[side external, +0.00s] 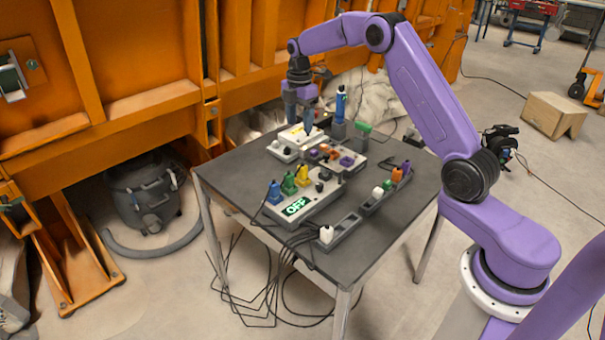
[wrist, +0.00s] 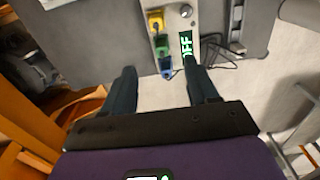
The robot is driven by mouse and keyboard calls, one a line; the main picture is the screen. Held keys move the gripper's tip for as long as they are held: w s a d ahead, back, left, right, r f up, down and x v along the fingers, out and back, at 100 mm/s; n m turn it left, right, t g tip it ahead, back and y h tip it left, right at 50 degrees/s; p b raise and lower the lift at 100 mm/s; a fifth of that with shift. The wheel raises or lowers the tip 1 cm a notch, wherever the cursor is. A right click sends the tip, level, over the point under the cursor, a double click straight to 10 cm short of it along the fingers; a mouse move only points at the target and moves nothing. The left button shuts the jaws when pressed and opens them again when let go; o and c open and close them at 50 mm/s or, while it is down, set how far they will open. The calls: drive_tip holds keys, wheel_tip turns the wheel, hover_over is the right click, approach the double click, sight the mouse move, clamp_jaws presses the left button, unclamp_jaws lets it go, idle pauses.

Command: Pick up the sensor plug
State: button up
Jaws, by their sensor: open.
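My gripper (side external: 299,118) is open, pointing down over the far left part of the table, near a white box with a yellow mark (side external: 300,135). In the wrist view its two dark fingers (wrist: 160,70) are apart with nothing gripped. Blue (side external: 274,193), green (side external: 289,184) and yellow (side external: 302,176) plugs stand in a row on a grey panel with a lit "OFF" display (side external: 297,206). They also show in the wrist view, beyond the fingertips: yellow (wrist: 155,22), green (wrist: 162,43), blue (wrist: 167,66). I cannot tell which plug is the sensor plug.
A tall blue bottle-like object (side external: 340,105) and a green-topped item (side external: 363,127) stand at the back. Black cables hang off the front edge. The table's left side is clear.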

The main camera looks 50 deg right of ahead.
drive_tip(key=d, duration=0.2)
approach(303, 168)
drive_tip(key=f, duration=0.2)
drive_tip(key=w+d+f, duration=0.1)
drive_tip(key=f, duration=0.3)
drive_tip(key=shift+w+d, duration=0.15)
drive_tip(key=shift+d, duration=0.15)
drive_tip(key=shift+a+f, duration=0.15)
drive_tip(key=shift+f, duration=1.2)
drive_tip(key=shift+a+f, duration=0.15)
drive_tip(key=shift+f, duration=1.15)
clamp_jaws()
